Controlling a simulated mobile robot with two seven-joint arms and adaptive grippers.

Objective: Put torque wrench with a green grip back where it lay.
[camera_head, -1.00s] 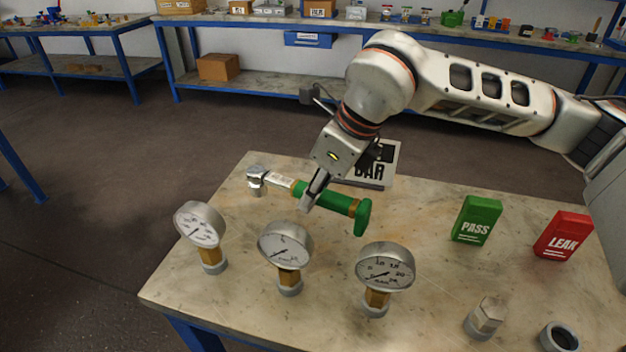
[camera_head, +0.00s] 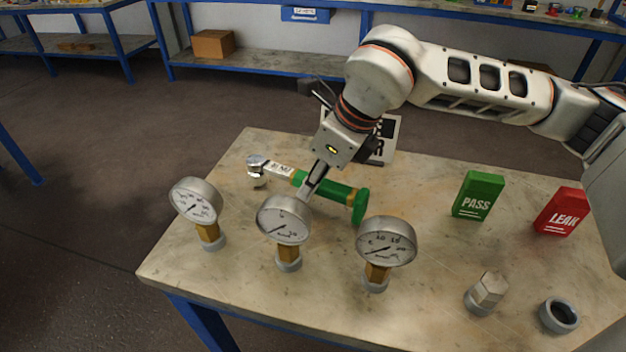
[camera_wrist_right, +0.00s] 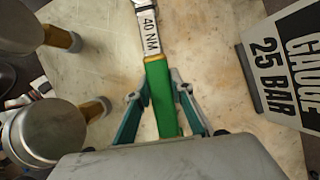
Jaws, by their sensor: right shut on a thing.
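The torque wrench with a green grip (camera_head: 338,192) lies across the far middle of the table, behind the gauges, its silver head to the left. My right gripper (camera_head: 306,190) comes down from above and is shut on its green grip. In the right wrist view the green grip (camera_wrist_right: 161,95) runs between the two fingers of my right gripper (camera_wrist_right: 163,105), and the shaft reads 40 NM. I cannot tell whether the wrench touches the table. My left gripper is not in view.
Three pressure gauges (camera_head: 196,201), (camera_head: 284,221), (camera_head: 386,241) stand in front of the wrench. A sign (camera_wrist_right: 288,62) reading GAUGE 25 BAR stands behind it. A green PASS block (camera_head: 478,195), a red LEAK block (camera_head: 562,212), a hex fitting (camera_head: 486,294) and a ring (camera_head: 559,316) are at right.

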